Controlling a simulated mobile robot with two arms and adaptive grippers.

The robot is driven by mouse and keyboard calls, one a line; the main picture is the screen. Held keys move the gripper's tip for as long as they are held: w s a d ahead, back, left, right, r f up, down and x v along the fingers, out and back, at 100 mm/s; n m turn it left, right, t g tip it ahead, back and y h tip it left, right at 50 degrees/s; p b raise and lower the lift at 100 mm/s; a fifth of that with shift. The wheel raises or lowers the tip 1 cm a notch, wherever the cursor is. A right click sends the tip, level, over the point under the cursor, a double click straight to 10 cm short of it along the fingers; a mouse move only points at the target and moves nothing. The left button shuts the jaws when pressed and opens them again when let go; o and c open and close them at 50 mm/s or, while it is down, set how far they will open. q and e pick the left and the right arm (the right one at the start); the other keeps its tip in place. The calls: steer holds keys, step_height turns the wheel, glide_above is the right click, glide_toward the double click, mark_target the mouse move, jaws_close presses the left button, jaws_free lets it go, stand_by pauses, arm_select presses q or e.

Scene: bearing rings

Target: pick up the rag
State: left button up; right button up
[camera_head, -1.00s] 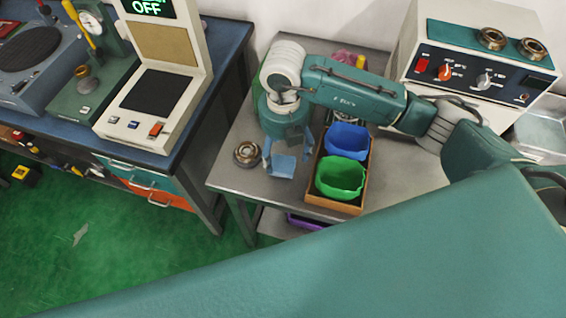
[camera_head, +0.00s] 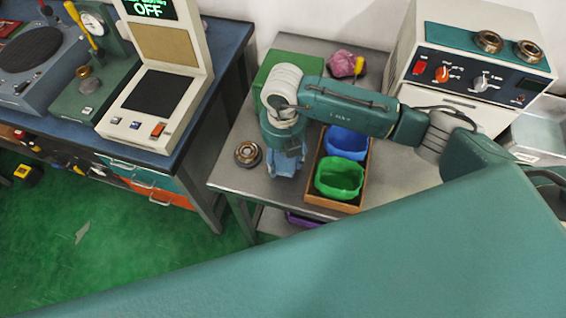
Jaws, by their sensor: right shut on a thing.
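A small light blue piece that looks like the rag (camera_head: 284,168) is on the grey table, at the lower end of my right arm. My right gripper (camera_head: 286,166) points down and is shut on it. The gripper's fingers hide much of the rag, and I cannot tell whether it still touches the table. My left gripper is not in view.
A bearing ring (camera_head: 247,153) lies just left of the gripper on the table (camera_head: 225,180). A wooden tray (camera_head: 333,203) with blue (camera_head: 346,142) and green (camera_head: 339,178) bins stands close on the right. A pink item (camera_head: 346,64) lies behind. A heater box (camera_head: 470,80) is at right.

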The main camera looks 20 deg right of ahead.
mark_target(283, 162)
steer(key=shift+r, duration=0.5)
step_height(283, 162, up, 19)
steer(key=b, duration=0.2)
